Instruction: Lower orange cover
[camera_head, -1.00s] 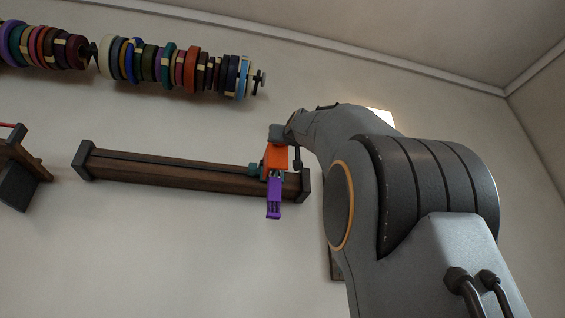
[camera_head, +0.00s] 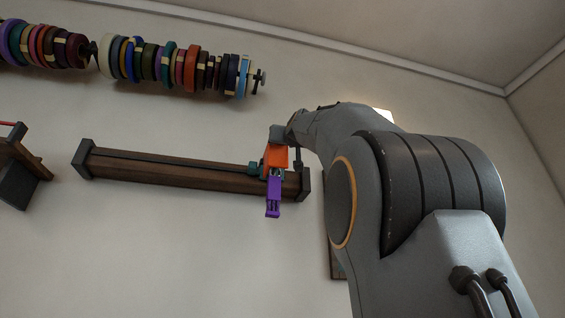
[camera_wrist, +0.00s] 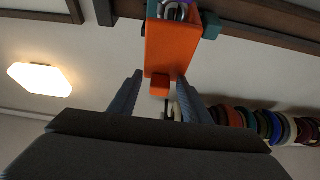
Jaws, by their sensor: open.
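The orange cover (camera_head: 276,157) sits near the right end of the dark wooden rail (camera_head: 190,174), above a purple piece (camera_head: 273,196). In the wrist view the orange cover (camera_wrist: 172,48) is a tall box with a small orange tab at its near end. Metal loops show at its far end. My gripper (camera_wrist: 160,92) is open, its two fingers on either side of the tab with a gap to each. In the head view my wrist reaches the cover from the right and the fingers are hard to make out.
A rod of many coloured spools (camera_head: 140,58) hangs on the wall above the rail. A wooden bracket (camera_head: 20,165) is at the far left. A lit ceiling lamp (camera_wrist: 40,78) shows in the wrist view.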

